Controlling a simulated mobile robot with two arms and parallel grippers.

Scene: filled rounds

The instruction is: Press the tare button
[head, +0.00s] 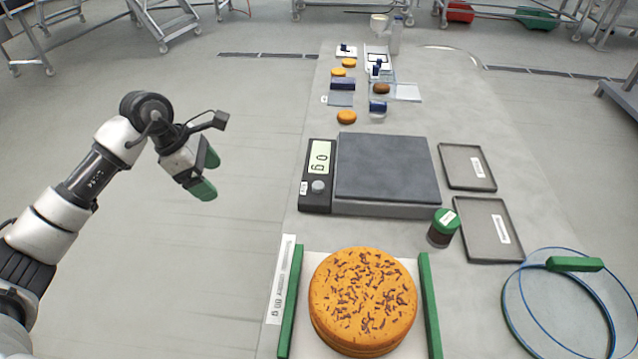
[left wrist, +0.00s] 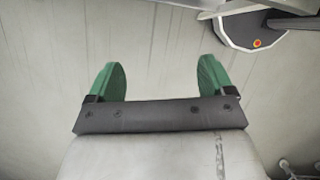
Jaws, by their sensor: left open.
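A scale with a dark grey square plate (head: 387,168) stands on the table. Its black control panel (head: 315,205) is on the plate's left side, with a lit display (head: 320,157) that reads 0 g, seen upside down. A round grey button (head: 318,187) sits on the panel beside a small white label. My left gripper (head: 211,173) has green fingers and hangs over the floor, left of the table and apart from the scale. In the left wrist view its green fingers (left wrist: 160,80) are spread apart with nothing between them. My right gripper does not show.
A large round sprinkled cake (head: 362,300) lies between green bars at the front. A green-lidded jar (head: 443,228) stands by the scale's near right corner. Two grey trays (head: 486,231) and a blue-rimmed ring (head: 558,305) lie to the right. Small rounds and blocks sit farther back.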

